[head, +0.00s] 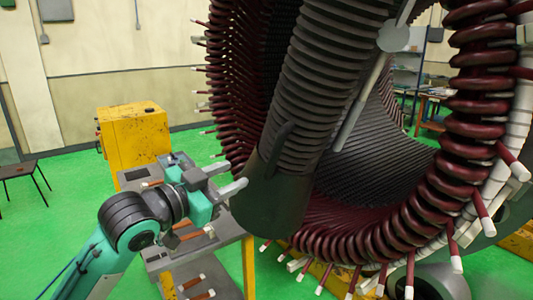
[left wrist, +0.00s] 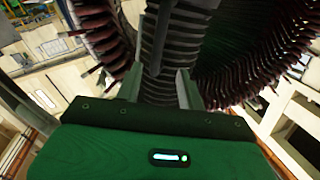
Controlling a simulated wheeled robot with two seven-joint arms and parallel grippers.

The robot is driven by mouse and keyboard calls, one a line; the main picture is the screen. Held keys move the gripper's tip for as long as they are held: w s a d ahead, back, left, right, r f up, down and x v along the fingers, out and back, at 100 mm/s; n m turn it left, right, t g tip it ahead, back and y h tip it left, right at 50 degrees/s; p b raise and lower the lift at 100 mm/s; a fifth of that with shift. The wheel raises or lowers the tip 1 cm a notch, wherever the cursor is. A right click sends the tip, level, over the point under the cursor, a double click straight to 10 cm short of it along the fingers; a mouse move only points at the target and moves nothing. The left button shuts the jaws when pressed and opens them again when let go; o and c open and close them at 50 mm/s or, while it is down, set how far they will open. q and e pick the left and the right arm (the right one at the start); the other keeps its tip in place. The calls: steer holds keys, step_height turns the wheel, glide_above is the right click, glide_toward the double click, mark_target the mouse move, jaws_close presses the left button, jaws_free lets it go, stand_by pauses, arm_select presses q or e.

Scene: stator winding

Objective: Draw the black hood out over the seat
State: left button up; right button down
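The black hood (head: 270,203) is a smooth dark sleeve at the lower end of a thick ribbed hose (head: 325,80), which slants down in front of the stator bore. A dark curved handle (head: 278,143) stands out at its upper left. My left gripper (head: 232,178) is beside the hood's left side, its two pale fingers apart. In the left wrist view the ribbed hose (left wrist: 160,82) shows beyond and between the open fingers (left wrist: 157,86), and nothing is clearly held. Whether a finger touches the hood cannot be told. I cannot identify the seat. My right gripper is out of view.
A grey cart (head: 228,232) with copper-coloured pieces stands below my left arm. A yellow cabinet (head: 135,138) is behind it.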

mark_target(271, 157)
arm_select(q)
steer(key=p+x, duration=0.5)
steer(key=x, duration=0.7)
steer(key=shift+w+d+r+p, duration=0.2)
steer(key=shift+d+p, duration=0.1)
steer(key=shift+w+d+f, duration=0.1)
steer(key=shift+w+d, duration=0.25)
steer(key=shift+w, duration=0.05)
steer(key=shift+c, duration=0.7)
jaws_close()
